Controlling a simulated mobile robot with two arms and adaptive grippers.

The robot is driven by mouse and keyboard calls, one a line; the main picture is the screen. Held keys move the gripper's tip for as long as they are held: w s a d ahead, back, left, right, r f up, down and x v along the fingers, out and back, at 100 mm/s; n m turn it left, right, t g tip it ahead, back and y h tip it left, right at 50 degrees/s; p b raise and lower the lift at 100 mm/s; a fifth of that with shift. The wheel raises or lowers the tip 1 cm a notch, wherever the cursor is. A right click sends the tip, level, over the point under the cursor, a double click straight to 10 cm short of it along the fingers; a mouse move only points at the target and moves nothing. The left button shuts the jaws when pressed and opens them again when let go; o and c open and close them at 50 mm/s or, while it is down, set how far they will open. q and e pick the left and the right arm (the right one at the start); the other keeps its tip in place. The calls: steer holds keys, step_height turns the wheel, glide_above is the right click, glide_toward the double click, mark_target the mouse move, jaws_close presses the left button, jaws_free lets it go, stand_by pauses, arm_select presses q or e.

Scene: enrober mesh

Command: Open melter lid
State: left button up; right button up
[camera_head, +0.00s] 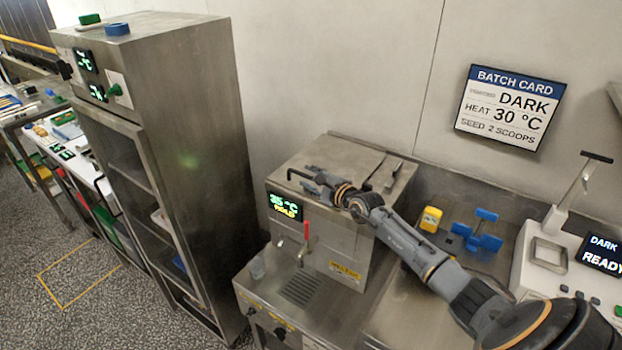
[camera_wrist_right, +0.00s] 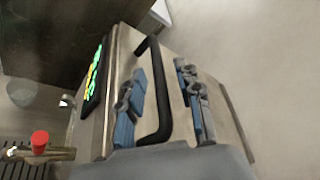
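The melter (camera_head: 318,243) is a steel box with a green and yellow display reading 35 °C and a red-handled tap. Its flat steel lid (camera_head: 342,157) lies shut on top. A black bar handle (camera_head: 301,173) stands at the lid's front edge. My right gripper (camera_head: 317,184) is over the lid at this handle. In the right wrist view the handle (camera_wrist_right: 163,118) runs between the two spread blue-grey fingers (camera_wrist_right: 163,76), with gaps visible on both sides. The gripper's palm end of the handle is partly hidden. My left gripper is not in view.
A tall steel cabinet (camera_head: 200,120) stands left of the melter. Right of it are a yellow item (camera_head: 431,219), a blue item (camera_head: 478,232) and a white machine (camera_head: 540,262) with a READY display. The batch card (camera_head: 509,106) hangs on the wall behind. Space above the lid is clear.

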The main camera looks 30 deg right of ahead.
steer(key=shift+c, duration=0.4)
jaws_close()
